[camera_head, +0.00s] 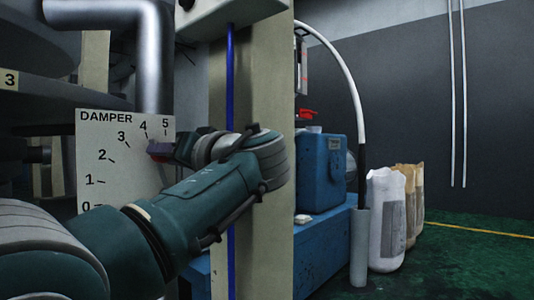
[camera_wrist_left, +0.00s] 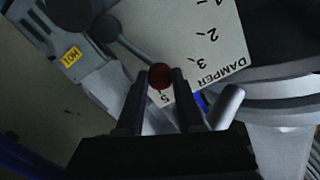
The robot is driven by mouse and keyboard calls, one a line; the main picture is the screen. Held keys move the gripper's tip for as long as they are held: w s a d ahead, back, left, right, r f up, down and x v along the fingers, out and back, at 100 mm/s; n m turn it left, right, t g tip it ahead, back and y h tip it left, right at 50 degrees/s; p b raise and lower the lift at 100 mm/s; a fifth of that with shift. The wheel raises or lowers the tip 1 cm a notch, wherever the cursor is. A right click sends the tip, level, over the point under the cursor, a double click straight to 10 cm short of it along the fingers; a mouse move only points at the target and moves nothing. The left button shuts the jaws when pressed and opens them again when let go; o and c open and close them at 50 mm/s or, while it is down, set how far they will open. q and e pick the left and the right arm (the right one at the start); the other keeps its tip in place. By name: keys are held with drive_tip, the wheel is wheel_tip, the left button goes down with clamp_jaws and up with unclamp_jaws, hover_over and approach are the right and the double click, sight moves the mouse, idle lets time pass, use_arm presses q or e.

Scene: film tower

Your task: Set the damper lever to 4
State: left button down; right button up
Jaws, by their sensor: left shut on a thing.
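The pale damper plate (camera_head: 125,160) carries a scale from 0 to 5 along an arc and the word DAMPER; it also shows upside down in the left wrist view (camera_wrist_left: 222,58). The lever's red knob (camera_head: 159,147) sits just below the 4 and 5 marks in the head view. In the wrist view the knob (camera_wrist_left: 160,76) is between my fingers, and its thin rod (camera_wrist_left: 133,49) runs to a dark round hub. My left gripper (camera_head: 168,150) is shut on the knob. A finger hides the 4 in the wrist view, so the exact reading is unclear. My right gripper is not in view.
A thick silver pipe (camera_head: 155,60) stands behind the plate. A blue machine (camera_head: 322,170) and paper sacks (camera_head: 386,220) stand farther right. The green floor at lower right is clear.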

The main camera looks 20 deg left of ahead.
use_arm(q)
drive_tip(key=c, duration=0.5)
unclamp_jaws()
drive_tip(key=shift+c, duration=0.2)
drive_tip(key=p+v, duration=0.2)
drive_tip(key=v, duration=0.8)
drive_tip(key=shift+p, duration=0.35)
